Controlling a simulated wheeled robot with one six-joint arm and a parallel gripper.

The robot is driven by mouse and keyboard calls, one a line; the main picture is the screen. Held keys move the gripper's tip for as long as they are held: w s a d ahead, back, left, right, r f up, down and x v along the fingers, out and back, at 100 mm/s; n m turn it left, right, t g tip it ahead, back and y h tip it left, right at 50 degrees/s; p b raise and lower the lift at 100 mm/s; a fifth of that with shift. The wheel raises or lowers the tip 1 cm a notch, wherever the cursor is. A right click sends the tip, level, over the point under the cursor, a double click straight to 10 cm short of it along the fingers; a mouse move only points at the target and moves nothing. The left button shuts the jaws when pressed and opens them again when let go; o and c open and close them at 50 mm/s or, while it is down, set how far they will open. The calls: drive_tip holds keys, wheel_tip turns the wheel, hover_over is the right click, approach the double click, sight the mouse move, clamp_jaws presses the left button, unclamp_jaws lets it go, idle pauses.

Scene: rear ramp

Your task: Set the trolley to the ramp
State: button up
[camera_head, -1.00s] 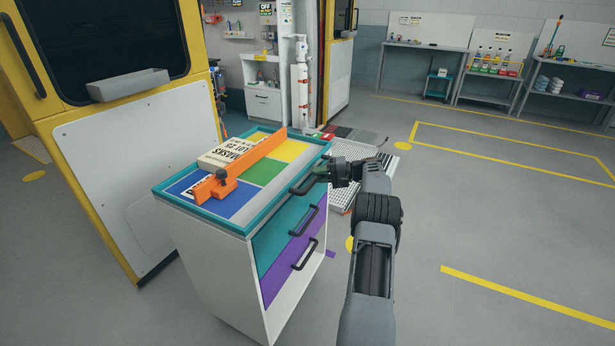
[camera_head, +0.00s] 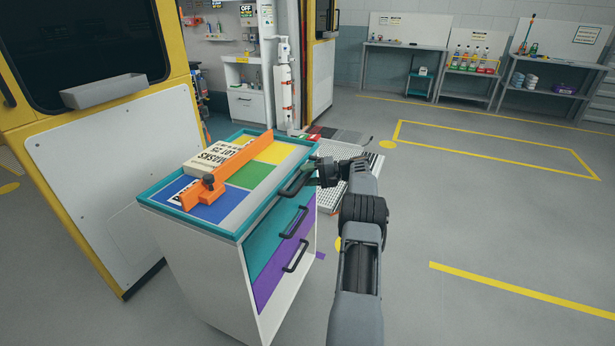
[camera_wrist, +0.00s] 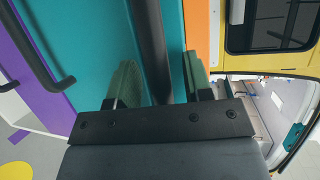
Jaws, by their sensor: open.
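The trolley (camera_head: 205,262) is a white cabinet with teal and purple drawer fronts and a teal-rimmed top, standing upright on the floor. Its upper black handle (camera_head: 293,186) is at the top right edge. My gripper (camera_head: 312,172) is at this handle. In the wrist view, the dark handle bar (camera_wrist: 150,45) runs between the two green fingers of my gripper (camera_wrist: 158,82), with gaps on both sides. The jaws are open. The grey perforated ramp (camera_head: 331,203) lies on the floor behind the trolley and is partly hidden by my arm.
A cream masks box (camera_head: 222,165) and an orange bar (camera_head: 232,172) lie on the trolley top. A yellow vehicle panel (camera_head: 85,185) stands close on the left. Workbenches (camera_head: 455,72) line the back wall. The floor on the right is clear, with yellow lines.

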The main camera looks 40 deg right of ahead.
drive_tip(key=p+v, duration=0.5)
drive_tip(key=v, duration=0.7)
idle(0.7)
